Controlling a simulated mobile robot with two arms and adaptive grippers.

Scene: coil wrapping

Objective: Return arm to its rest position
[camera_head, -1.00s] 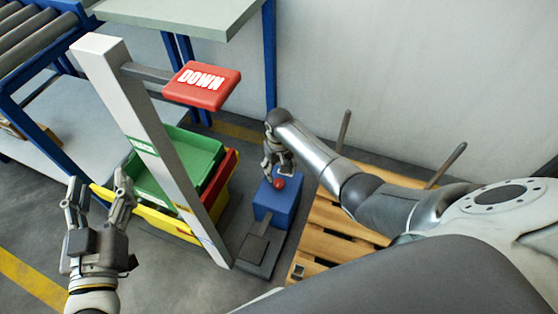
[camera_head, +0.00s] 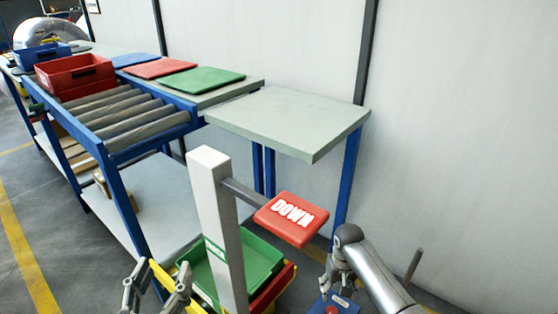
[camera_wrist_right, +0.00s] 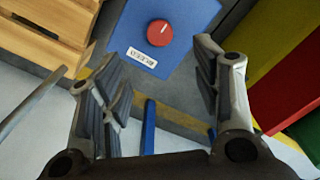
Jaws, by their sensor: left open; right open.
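My left gripper (camera_head: 157,288) is open and empty at the bottom edge of the head view, left of the grey post. My right arm comes in at the lower right of the head view. Its gripper (camera_head: 338,275) points down above the blue box (camera_head: 345,301), partly cut off by the frame. In the right wrist view the fingers of my right gripper (camera_wrist_right: 155,75) are spread with nothing between them. The blue box with a labelled red knob (camera_wrist_right: 160,33) shows beyond the fingertips, apart from them.
A grey post (camera_head: 222,225) carries a red DOWN sign (camera_head: 291,219). Green, red and yellow bins (camera_head: 238,265) stand around its foot. Behind are a grey table (camera_head: 290,120) and a roller conveyor (camera_head: 125,108) with a red crate (camera_head: 75,75). A wooden pallet (camera_wrist_right: 45,38) lies beside the blue box.

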